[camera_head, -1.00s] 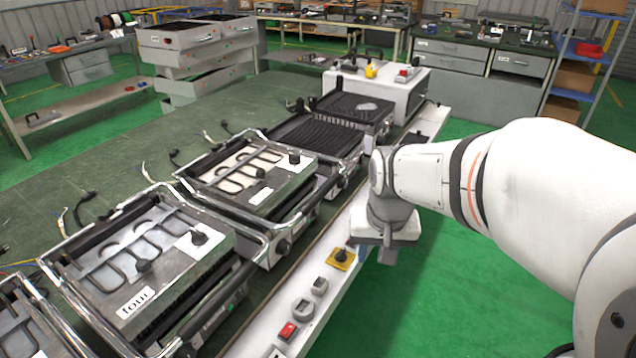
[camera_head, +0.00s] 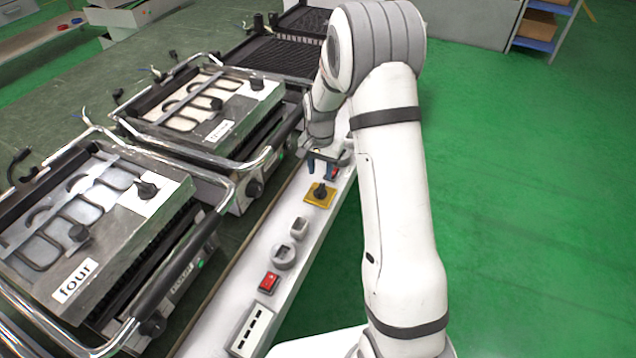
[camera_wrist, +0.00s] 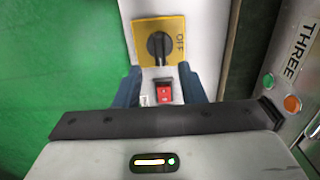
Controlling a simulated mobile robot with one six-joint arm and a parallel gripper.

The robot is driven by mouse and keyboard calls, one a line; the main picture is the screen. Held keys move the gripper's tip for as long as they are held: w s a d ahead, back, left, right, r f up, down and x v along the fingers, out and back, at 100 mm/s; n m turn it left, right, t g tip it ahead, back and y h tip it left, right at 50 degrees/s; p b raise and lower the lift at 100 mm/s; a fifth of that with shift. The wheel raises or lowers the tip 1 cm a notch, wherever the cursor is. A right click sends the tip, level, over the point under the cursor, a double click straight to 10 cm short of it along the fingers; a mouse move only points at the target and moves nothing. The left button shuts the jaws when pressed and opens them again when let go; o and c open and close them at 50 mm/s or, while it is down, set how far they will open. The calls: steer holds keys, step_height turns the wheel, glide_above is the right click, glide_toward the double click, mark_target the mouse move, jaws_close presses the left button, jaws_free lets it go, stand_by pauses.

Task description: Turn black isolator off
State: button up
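The black isolator knob (camera_head: 320,191) sits on a yellow plate on the white panel. In the wrist view the black isolator (camera_wrist: 159,46) is upright on its yellow plate (camera_wrist: 177,28), which bears the word OFF at its right. My gripper (camera_head: 322,162) is just beyond the isolator in the head view. In the wrist view its two blue fingers (camera_wrist: 160,84) are apart with nothing held between them. A red switch (camera_wrist: 164,92) shows in the gap between the fingers. The isolator lies beyond the fingertips, and no contact shows.
Along the white panel stand a grey socket (camera_head: 284,257), another red switch (camera_head: 269,282) and a white box with dark slots (camera_head: 251,330). Grills with heating elements, one labelled four (camera_head: 75,281), line the panel's left. Green floor (camera_head: 530,200) lies open at right.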

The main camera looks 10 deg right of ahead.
mark_target(320, 187)
step_height(320, 187, down, 6)
steer(key=shift+f, duration=0.1)
steer(key=shift+c, duration=0.2)
steer(key=shift+a, duration=0.1)
jaws_close()
